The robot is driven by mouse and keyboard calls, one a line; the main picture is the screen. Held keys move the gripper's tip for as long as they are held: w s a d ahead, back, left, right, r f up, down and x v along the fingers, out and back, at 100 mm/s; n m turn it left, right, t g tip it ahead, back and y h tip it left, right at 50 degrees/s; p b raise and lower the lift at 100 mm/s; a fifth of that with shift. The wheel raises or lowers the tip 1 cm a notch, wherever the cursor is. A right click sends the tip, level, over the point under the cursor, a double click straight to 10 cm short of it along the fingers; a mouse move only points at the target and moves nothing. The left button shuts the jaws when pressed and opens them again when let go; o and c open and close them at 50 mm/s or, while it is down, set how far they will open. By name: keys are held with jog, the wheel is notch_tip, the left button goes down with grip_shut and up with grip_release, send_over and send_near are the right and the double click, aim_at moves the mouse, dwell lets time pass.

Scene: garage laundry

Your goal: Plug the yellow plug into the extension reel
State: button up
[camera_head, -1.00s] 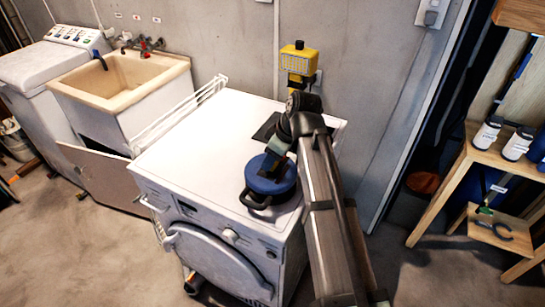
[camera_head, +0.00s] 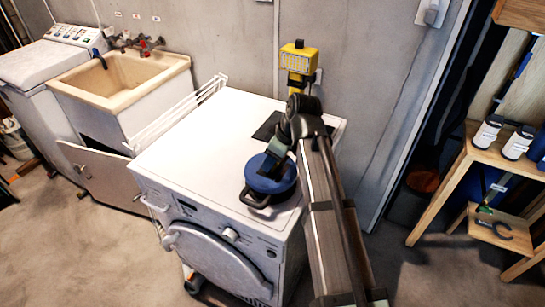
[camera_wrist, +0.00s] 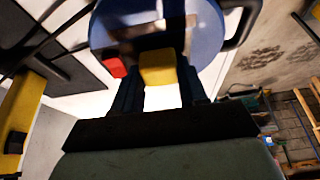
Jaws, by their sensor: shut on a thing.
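The extension reel (camera_head: 264,180) is a round blue drum with a black handle, on top of the white front-loading machine. It also fills the top of the wrist view (camera_wrist: 206,22). In the wrist view my gripper (camera_wrist: 158,76) is shut on the yellow plug (camera_wrist: 159,68), a small yellow block between the two dark fingers. The plug's far end overlaps the reel in that view, and I cannot tell whether it touches. The plug is hidden in the head view.
The white machine top (camera_head: 205,135) is clear left of the reel. A dark flat mat (camera_head: 267,126) lies behind. A yellow lamp-like device (camera_head: 298,62) stands at the back by the wall. A small red object (camera_wrist: 117,67) shows left of the plug. A wooden shelf (camera_head: 497,160) is at right.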

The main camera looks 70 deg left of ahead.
jog(key=shift+f, duration=0.15)
jog(key=o, duration=1.1)
jog(key=v, duration=1.3)
jog(key=shift+r, duration=0.45)
